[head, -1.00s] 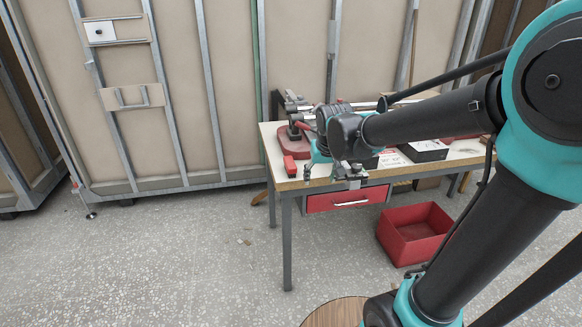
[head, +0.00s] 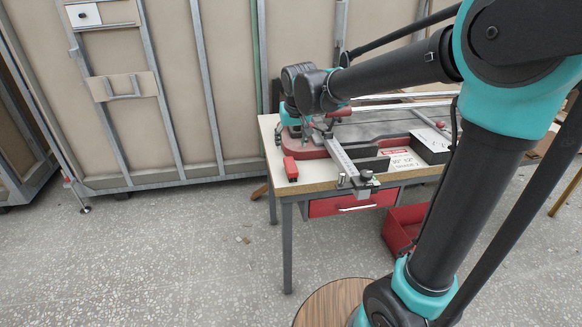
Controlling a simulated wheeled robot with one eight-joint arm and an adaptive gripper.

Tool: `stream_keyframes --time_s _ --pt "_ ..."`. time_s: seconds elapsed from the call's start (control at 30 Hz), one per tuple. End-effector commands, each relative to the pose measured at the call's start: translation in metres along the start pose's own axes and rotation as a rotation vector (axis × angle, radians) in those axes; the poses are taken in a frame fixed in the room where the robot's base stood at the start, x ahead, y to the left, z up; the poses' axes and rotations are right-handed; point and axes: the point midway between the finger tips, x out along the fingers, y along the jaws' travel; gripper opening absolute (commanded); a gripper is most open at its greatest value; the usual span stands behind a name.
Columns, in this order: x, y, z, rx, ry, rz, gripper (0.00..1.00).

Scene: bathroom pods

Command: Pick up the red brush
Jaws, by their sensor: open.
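A small red block-shaped object (head: 290,169), which looks like the red brush, lies on the left front corner of the workbench (head: 266,126). My gripper (head: 284,139) hangs over the left end of the bench, a little behind and above the red object. It is small and partly hidden by my wrist. It looks open, with nothing seen between its fingers. A gap shows between it and the red object.
A red and grey cutting machine with a metal rail (head: 342,158) fills the bench right of the brush. A white-labelled box (head: 432,142) stands farther right. A red drawer (head: 352,202) is under the top, a red bin (head: 402,226) on the floor. Wall panels stand behind.

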Motion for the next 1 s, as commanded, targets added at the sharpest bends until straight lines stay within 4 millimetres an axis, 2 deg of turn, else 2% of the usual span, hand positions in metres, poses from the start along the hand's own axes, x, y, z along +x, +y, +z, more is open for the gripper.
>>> stream_keyframes --time_s 0.2,0.5,0.83,1.0 --pt "0.043 0.001 0.000 0.001 0.000 0.000 0.59" --pt "0.092 0.001 0.000 0.001 0.000 0.000 0.59" --pt "0.113 0.003 -0.001 0.001 0.000 0.000 0.59" --pt "0.136 0.009 -0.002 0.001 0.000 0.000 0.59"
